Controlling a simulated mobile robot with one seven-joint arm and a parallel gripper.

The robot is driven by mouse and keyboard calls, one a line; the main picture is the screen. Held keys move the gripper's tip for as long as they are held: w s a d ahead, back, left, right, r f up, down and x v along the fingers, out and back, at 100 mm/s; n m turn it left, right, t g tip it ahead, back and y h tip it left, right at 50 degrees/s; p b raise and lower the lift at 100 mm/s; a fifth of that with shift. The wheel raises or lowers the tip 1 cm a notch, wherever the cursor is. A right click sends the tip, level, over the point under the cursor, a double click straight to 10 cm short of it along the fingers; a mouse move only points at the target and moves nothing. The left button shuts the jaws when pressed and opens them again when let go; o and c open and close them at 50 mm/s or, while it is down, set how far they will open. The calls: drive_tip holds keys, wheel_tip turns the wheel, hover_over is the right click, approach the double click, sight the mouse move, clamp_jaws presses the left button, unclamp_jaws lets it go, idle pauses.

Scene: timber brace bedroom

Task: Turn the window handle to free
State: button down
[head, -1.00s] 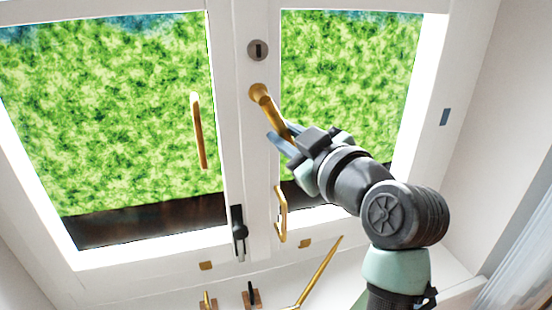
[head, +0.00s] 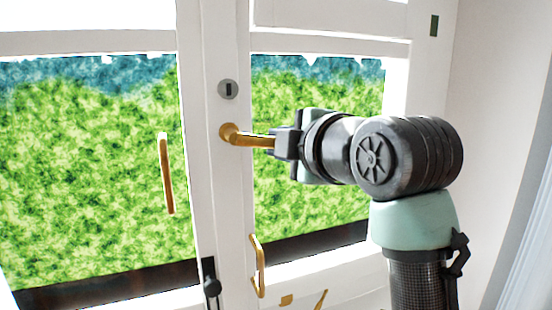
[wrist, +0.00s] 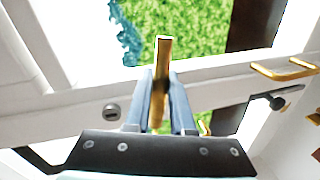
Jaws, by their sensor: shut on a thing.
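The brass window handle (head: 246,138) sits on the white middle stile of the window, below a round keyhole plate. Its lever points right, close to level. My gripper (head: 279,143) is shut on the lever's outer part and hides its end in the head view. In the wrist view the brass lever (wrist: 163,60) runs between the two blue-grey fingers of my gripper (wrist: 160,98). The window sashes look closed against each other in the head view.
A round keyhole plate (head: 228,89) is above the handle. A brass pull (head: 166,172) is on the left sash and another brass pull (head: 257,265) is lower right. A dark bolt (head: 211,285) is at the bottom of the stile.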

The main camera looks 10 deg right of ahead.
drive_tip(key=shift+r+n+h, duration=0.3)
drive_tip(key=shift+r+n, duration=0.25)
drive_tip(key=shift+n, duration=0.25)
drive_tip(key=shift+r, duration=0.1)
drive_tip(key=c, duration=0.8)
unclamp_jaws()
drive_tip(key=shift+o, duration=0.2)
drive_tip(key=b+v, duration=0.4)
drive_tip(key=v, duration=0.9)
